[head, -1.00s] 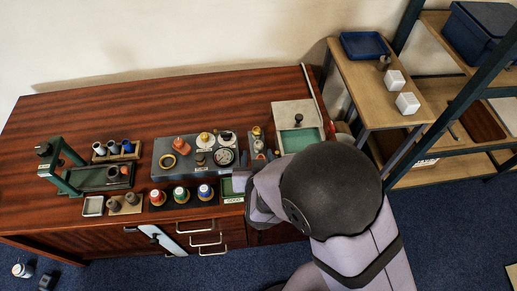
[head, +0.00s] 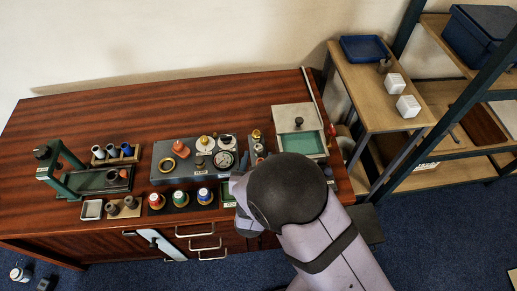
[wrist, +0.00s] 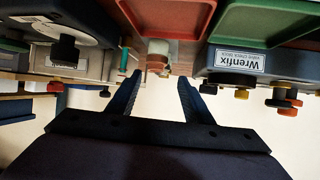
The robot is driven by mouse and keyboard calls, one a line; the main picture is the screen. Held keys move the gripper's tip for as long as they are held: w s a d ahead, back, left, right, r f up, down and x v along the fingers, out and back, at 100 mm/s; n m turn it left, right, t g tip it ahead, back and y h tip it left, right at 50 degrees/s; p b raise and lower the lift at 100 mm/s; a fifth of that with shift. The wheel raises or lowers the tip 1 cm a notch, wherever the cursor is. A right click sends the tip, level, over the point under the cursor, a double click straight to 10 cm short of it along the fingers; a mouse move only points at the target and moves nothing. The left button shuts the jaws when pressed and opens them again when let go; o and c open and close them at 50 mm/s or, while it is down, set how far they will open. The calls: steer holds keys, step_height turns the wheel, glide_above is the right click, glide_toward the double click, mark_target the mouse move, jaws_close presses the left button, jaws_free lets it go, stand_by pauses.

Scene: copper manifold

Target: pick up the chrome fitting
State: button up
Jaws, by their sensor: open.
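My gripper (wrist: 157,95) is open in the wrist view, with its two dark fingers apart and nothing between their tips. A small pale cylindrical piece (wrist: 157,57) shows just beyond the gap between the fingers, apart from them; I cannot tell whether it is the chrome fitting. No piece is clearly recognisable as the chrome fitting in either view. In the head view my gripper is hidden by my own arm, at the right part of the bench (head: 90,98).
In the wrist view a red tray (wrist: 170,15), a green tray (wrist: 265,20) and a box labelled Wrenfix (wrist: 237,62) lie close around the fingers. In the head view a grey block (head: 165,172) carries several parts. A box with a green inside (head: 303,144) stands to its right.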

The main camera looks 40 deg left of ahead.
mark_target(258, 149)
steer(key=shift+p+x, duration=0.45)
steer(key=shift+x, duration=2.05)
steer(key=shift+a+r, duration=0.1)
steer(key=shift+r, duration=0.05)
steer(key=c, duration=1.2)
steer(key=shift+o, duration=0.2)
steer(key=shift+r, duration=0.15)
step_height(258, 149, up, 10)
steer(key=shift+f, duration=0.2)
